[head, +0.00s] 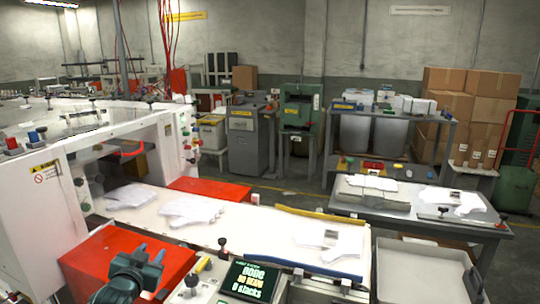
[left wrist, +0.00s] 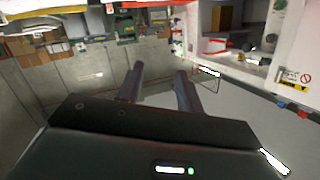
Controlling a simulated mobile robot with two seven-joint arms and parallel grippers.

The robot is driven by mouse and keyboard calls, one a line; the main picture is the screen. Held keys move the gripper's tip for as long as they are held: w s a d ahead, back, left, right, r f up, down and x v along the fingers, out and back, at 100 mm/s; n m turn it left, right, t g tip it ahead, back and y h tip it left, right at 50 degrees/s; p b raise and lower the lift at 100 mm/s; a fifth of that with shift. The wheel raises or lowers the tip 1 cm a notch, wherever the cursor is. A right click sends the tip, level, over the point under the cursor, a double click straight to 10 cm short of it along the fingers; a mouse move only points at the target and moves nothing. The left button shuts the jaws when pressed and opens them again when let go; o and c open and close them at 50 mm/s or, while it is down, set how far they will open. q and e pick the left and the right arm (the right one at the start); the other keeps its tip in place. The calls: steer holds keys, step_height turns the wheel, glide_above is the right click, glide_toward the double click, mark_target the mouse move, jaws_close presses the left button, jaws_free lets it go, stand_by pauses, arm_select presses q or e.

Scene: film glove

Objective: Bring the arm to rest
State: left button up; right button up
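My left gripper (head: 150,253) shows at the bottom left of the head view, in front of a red box (head: 105,258) and left of a small display. In the left wrist view my left gripper (left wrist: 158,77) has its two fingers apart, with nothing between them. The wrist view is tilted and shows the room upside down. My right gripper is in neither view.
A white machine (head: 35,205) stands at the left. Its white belt (head: 255,225) carries flat white glove stacks (head: 188,210). A display (head: 248,281) stands at the front, a grey tray (head: 420,270) at right. A grey table (head: 400,205) holds more white stacks.

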arm_select(q)
steer(key=s+d+f+g+h, duration=0.1)
steer(key=s+d+f+g, duration=0.1)
steer(key=s+d+f, duration=0.45)
steer(key=s+d+f+g+h, duration=0.15)
steer(key=s+d+f, duration=0.25)
steer(key=s+f, duration=0.5)
steer(key=s+d+g, duration=0.1)
steer(key=s+d, duration=0.1)
steer(key=s, duration=0.7)
steer(key=s+d+f+h, duration=0.1)
steer(key=s+d, duration=0.2)
steer(key=s, duration=0.6)
steer(key=shift+s+d+f+g, duration=0.15)
steer(key=shift+s+d+g, duration=0.1)
steer(key=shift+d+g, duration=0.1)
steer(key=shift+d+h, duration=0.15)
steer(key=shift+h, duration=0.1)
